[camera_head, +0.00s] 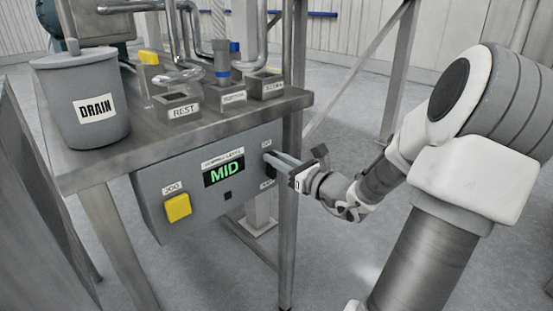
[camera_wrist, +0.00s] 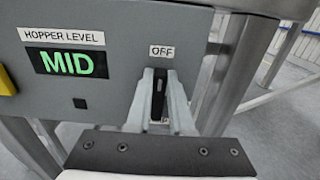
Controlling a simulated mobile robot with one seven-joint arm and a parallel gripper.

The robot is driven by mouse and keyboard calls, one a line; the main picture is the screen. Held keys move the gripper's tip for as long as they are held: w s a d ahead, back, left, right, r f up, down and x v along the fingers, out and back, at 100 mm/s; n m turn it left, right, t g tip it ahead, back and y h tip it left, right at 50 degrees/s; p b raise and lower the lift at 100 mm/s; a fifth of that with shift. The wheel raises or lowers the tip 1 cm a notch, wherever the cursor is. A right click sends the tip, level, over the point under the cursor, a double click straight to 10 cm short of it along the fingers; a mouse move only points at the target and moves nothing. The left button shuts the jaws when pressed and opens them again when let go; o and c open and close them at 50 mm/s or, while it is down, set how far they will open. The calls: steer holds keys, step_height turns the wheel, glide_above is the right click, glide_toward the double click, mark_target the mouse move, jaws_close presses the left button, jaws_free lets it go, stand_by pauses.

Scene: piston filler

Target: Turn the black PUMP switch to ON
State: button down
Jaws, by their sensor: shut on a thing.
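The black PUMP switch (camera_wrist: 158,92) is at the right end of the grey control box face (camera_head: 230,205). In the wrist view it shows as a dark upright piece between the two fingers of my gripper (camera_wrist: 161,78), below a label reading OFF (camera_wrist: 161,51). My gripper (camera_head: 273,158) reaches in from the right in the head view, with its fingers at the switch and shut on it. The fingers hide much of the switch, so its exact setting is hard to tell. A lower label (camera_head: 267,183) is too small to read.
The box has a HOPPER LEVEL display (camera_head: 224,171) reading MID and a yellow JOG button (camera_head: 178,207). On the bench above are a DRAIN bucket (camera_head: 82,135), a REST holder (camera_head: 178,107) and pipes. A table leg (camera_head: 289,240) stands close to the switch.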

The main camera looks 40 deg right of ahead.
steer(key=shift+r+p, duration=0.15)
steer(key=shift+p, duration=0.45)
steer(key=shift+d+r+m+p, duration=0.15)
steer(key=shift+m+p, duration=0.55)
steer(key=shift+p, duration=0.4)
steer(key=shift+d+f+m+p, duration=0.4)
steer(key=shift+f+m+p, duration=0.15)
steer(key=shift+m+p, duration=2.6)
steer(key=shift+d+f+m+p, duration=0.5)
steer(key=shift+m+p, duration=1.8)
steer(key=shift+p, duration=1.7)
steer(key=shift+d+f+m+p, duration=0.3)
steer(key=shift+f+m+p, duration=0.3)
steer(key=shift+m+p, duration=2.55)
steer(key=shift+p, duration=0.45)
steer(key=c, duration=0.8)
jaws_free()
steer(key=shift+n, duration=0.3)
steer(key=s+d, duration=0.1)
steer(key=s, duration=1.6)
steer(key=shift+s+d+b, duration=0.15)
steer(key=shift+d+b, duration=0.05)
steer(key=shift+b, duration=0.15)
